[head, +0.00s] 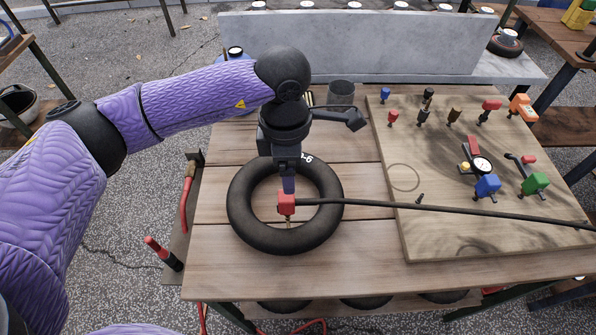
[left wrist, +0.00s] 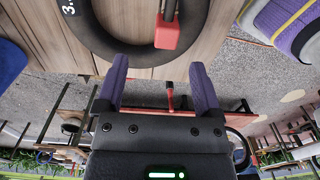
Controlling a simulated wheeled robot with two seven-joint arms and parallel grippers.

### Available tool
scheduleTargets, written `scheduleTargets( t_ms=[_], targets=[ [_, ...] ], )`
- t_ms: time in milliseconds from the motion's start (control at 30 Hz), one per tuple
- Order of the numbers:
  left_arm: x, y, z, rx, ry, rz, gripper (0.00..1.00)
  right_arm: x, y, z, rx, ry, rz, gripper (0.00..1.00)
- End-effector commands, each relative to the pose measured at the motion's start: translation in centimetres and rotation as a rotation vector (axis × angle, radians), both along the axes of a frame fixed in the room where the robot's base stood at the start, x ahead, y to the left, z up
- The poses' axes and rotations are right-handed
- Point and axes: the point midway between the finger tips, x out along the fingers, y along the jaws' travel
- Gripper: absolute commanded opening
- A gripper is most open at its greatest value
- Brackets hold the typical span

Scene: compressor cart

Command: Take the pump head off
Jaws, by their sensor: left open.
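The red pump head (head: 286,203) sits at the inner front edge of the black inner tube (head: 243,225), on the end of a black hose (head: 420,207). A thin brass-coloured stem shows just below it. My left gripper (head: 289,186) points down over the tube's hole, right by the pump head in the picture. In the left wrist view the open fingers of my left gripper (left wrist: 160,82) have nothing between them. The pump head (left wrist: 168,33) lies beyond the fingertips, apart from them. My right gripper is not in view.
The tube lies on a plank table (head: 215,275). A wooden board (head: 440,240) on the right holds several coloured fittings and a gauge (head: 482,165). The hose runs across the board to the right. A grey cup (head: 341,94) stands behind the tube.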

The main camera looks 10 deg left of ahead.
Motion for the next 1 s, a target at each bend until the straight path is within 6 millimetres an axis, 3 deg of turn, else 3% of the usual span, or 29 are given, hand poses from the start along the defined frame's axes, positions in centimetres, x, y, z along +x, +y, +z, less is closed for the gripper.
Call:
scheduleTargets(
  t_ms=[533, 767, 1000],
  targets=[
    [-0.6, -0.1, -9.3, 0.017, 0.002, 0.002, 0.85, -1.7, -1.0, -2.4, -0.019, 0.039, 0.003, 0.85],
    [-0.6, -0.1, -9.8, 0.015, -0.001, 0.001, 0.85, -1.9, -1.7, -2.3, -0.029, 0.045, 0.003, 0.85],
    [-0.6, -0.1, -9.8, 0.015, -0.001, 0.001, 0.37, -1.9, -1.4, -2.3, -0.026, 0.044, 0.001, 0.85]
  ],
)
